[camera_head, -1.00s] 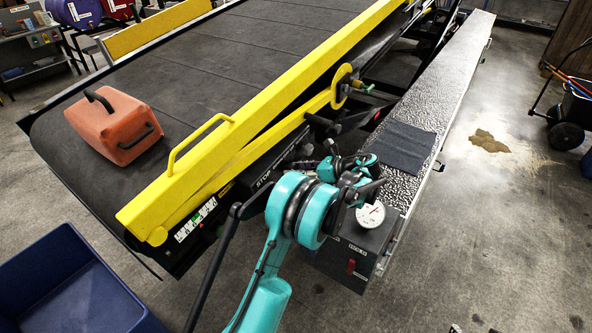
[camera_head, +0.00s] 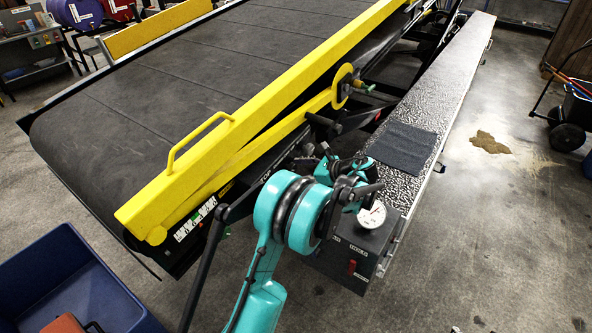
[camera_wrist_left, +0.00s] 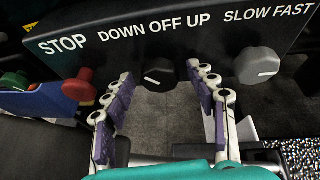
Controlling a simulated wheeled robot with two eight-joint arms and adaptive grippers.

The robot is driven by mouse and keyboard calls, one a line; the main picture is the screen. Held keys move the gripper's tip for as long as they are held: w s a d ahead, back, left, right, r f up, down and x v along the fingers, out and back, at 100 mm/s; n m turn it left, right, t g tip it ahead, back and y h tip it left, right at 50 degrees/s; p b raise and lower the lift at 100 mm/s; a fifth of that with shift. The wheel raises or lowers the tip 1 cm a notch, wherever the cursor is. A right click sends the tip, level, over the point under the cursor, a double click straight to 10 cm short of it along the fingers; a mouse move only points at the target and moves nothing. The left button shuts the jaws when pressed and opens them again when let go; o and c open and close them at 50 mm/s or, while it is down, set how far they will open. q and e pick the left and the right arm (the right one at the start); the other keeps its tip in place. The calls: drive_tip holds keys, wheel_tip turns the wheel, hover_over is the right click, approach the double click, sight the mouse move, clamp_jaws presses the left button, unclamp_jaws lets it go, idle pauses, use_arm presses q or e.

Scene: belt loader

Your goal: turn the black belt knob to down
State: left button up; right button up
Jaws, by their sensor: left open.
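The black belt knob (camera_wrist_left: 159,72) sits under the words DOWN OFF UP on a dark control panel (camera_wrist_left: 205,45) in the left wrist view. A light mark shows at its lower left; I cannot tell its exact setting. My left gripper (camera_wrist_left: 160,76) is open, with one purple-padded finger on either side of the knob. I cannot tell whether the fingers touch it. In the head view my teal left arm reaches the near side of the belt loader, and the knob is hidden there.
A red stop button (camera_wrist_left: 79,86) is left of the black knob, and a grey knob (camera_wrist_left: 257,66) under SLOW FAST is right of it. A yellow rail (camera_head: 230,140) edges the belt (camera_head: 180,80). A blue bin (camera_head: 70,260) stands lower left, with an orange canister (camera_head: 64,324) in it.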

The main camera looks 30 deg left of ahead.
use_arm(q)
drive_tip(key=v, duration=1.2)
drive_tip(key=shift+d+f, duration=0.1)
